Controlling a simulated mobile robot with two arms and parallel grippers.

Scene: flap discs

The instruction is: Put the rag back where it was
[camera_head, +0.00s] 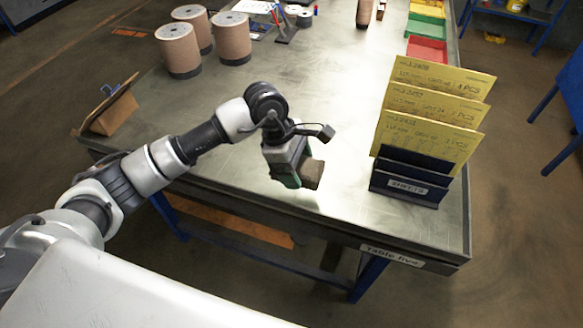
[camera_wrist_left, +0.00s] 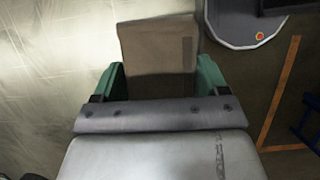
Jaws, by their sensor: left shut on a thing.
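A brown-grey rag (camera_head: 312,173) is held at the tip of my left gripper (camera_head: 302,172). In the left wrist view the rag (camera_wrist_left: 158,50) stands between the two green fingers of my left gripper (camera_wrist_left: 155,78), which are shut on it. In the head view the gripper and rag are over the front edge area of the metal table (camera_head: 320,100). I cannot tell whether the rag touches the tabletop. My right gripper is not in view.
A dark blue rack (camera_head: 405,185) with several yellow cards (camera_head: 425,135) stands right of the gripper. Several brown disc stacks (camera_head: 179,52) stand at the back left. A brown clipboard holder (camera_head: 112,108) is at the left edge. Red (camera_head: 427,48) and green (camera_head: 426,29) bins are far right. The table's middle is clear.

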